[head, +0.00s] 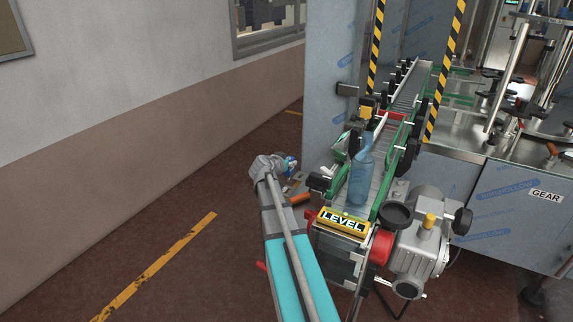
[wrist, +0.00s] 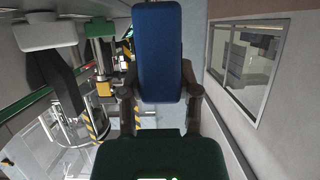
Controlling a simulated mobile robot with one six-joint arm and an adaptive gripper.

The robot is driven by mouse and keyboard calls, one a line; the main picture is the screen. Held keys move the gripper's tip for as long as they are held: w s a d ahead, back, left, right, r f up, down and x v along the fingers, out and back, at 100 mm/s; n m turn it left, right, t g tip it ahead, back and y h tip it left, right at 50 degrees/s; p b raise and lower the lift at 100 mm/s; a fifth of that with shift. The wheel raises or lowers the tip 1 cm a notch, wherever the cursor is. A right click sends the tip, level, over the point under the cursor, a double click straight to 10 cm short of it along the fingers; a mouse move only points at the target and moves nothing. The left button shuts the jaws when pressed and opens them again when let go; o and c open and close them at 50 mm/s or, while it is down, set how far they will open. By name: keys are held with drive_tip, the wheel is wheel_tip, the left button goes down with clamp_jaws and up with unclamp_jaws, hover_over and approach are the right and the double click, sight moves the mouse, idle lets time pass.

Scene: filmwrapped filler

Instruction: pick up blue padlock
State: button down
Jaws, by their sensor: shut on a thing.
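The blue padlock (wrist: 158,50) fills the upper middle of the wrist view as a dark blue block with rounded corners. My gripper (wrist: 160,92) is shut on it, with one brown finger on each side of its lower part. No shackle can be made out. In the head view my gripper (head: 289,174) is at the end of my arm, left of the conveyor's near end. A small blue patch of the padlock (head: 291,161) shows there; the rest is hidden or too small to tell.
A conveyor (head: 410,86) with green rails runs back into the machine and carries a clear blue bottle (head: 360,178). A yellow LEVEL sign (head: 342,220) and a motor (head: 417,240) are at its near end. The floor (head: 190,255) to the left is clear.

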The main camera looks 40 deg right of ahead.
drive_tip(key=shift+r+p, duration=0.45)
drive_tip(key=shift+r, duration=0.3)
drive_tip(key=shift+r, duration=0.1)
drive_tip(key=shift+w+r+p, duration=0.1)
drive_tip(key=shift+r+p, duration=0.35)
drive_tip(key=shift+p, duration=0.1)
wheel_tip(320, 180, up, 13)
drive_tip(key=p, duration=1.3)
wheel_tip(320, 180, down, 13)
drive_tip(key=b, duration=1.2)
drive_tip(key=shift+w+r+b, duration=0.1)
drive_tip(key=shift+r+b, duration=0.1)
drive_tip(key=shift+b, duration=0.1)
drive_tip(key=shift+a, duration=0.1)
